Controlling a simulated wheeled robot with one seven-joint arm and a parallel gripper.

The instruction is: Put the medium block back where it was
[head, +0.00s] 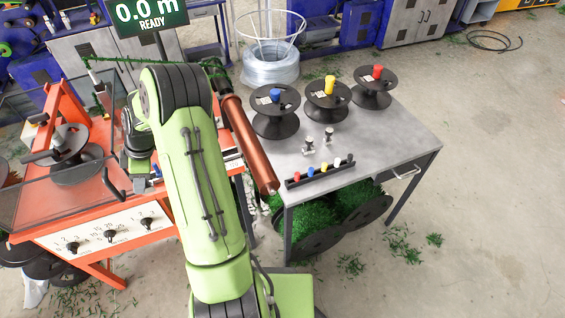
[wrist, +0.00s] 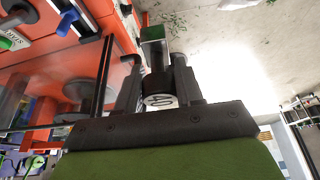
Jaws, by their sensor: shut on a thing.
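In the wrist view my gripper (wrist: 157,66) is shut on a dark round block (wrist: 159,88) with a white label face. The label reads something like 40, turned over. I take this for the medium block. A small dark piece with a green face (wrist: 152,34) shows just beyond the fingertips; I cannot tell if it touches the block. Orange machine surface lies behind and to the left. In the head view my arm covers most of the gripper, and the held block is hidden. Two small metal pieces (head: 308,145) (head: 328,137) stand on the grey table (head: 390,135).
The table also holds blue-, yellow- and red-topped spools (head: 275,110) (head: 327,100) (head: 373,88) and a rack of coloured pegs (head: 320,172). The orange machine (head: 60,205) has a spool and a clear guard at left. A copper-coloured roller (head: 248,145) lies beside my arm.

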